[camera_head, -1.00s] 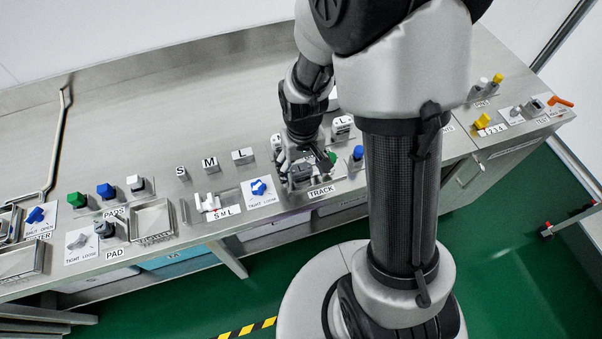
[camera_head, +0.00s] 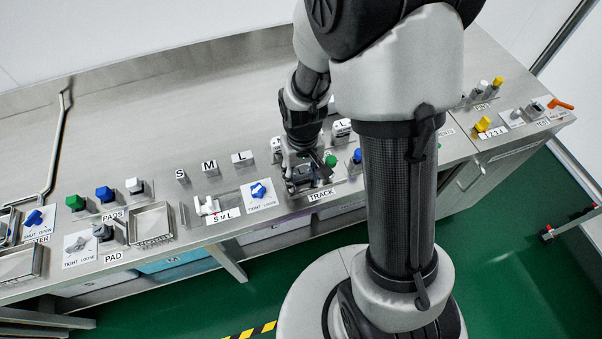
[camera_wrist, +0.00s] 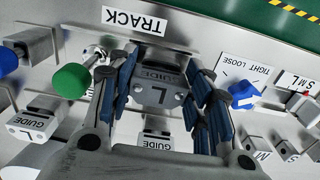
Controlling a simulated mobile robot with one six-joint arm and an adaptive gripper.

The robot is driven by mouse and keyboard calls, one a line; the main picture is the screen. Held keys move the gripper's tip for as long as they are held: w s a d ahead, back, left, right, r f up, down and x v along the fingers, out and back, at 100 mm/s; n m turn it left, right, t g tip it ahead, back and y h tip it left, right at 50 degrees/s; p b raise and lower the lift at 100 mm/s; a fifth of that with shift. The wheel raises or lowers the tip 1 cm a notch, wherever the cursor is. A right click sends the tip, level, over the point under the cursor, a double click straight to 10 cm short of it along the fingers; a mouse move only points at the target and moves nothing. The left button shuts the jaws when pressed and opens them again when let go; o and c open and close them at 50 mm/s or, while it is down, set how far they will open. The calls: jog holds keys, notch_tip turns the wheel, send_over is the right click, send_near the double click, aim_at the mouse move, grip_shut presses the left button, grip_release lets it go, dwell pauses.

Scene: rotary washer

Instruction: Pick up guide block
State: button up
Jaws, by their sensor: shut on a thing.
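A grey guide block (camera_wrist: 155,92) marked GUIDE L sits between my fingers in the wrist view, just below the TRACK label (camera_wrist: 136,21). My gripper (camera_wrist: 164,84) has its blue-padded fingers on both sides of it and is shut on it. In the head view my gripper (camera_head: 302,172) is down at the track station, and the held block cannot be made out there. Whether the block still touches the track is hard to tell. Two other guide blocks show in the wrist view: one at the left (camera_wrist: 33,122) and one below (camera_wrist: 156,142), partly hidden by my gripper.
A green knob (camera_wrist: 71,81) stands close to my left finger in the wrist view. A blue star knob (camera_wrist: 244,93) on a TIGHT LOOSE plate is at the right. S, M, L blocks (camera_head: 242,158) stand left of my gripper. The back of the counter (camera_head: 170,110) is clear.

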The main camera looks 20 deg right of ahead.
aim_at(302, 174)
jog(key=shift+c, duration=1.4)
notch_tip(302, 174, up, 20)
jog(key=p, duration=0.6)
jog(key=shift+p, duration=0.4)
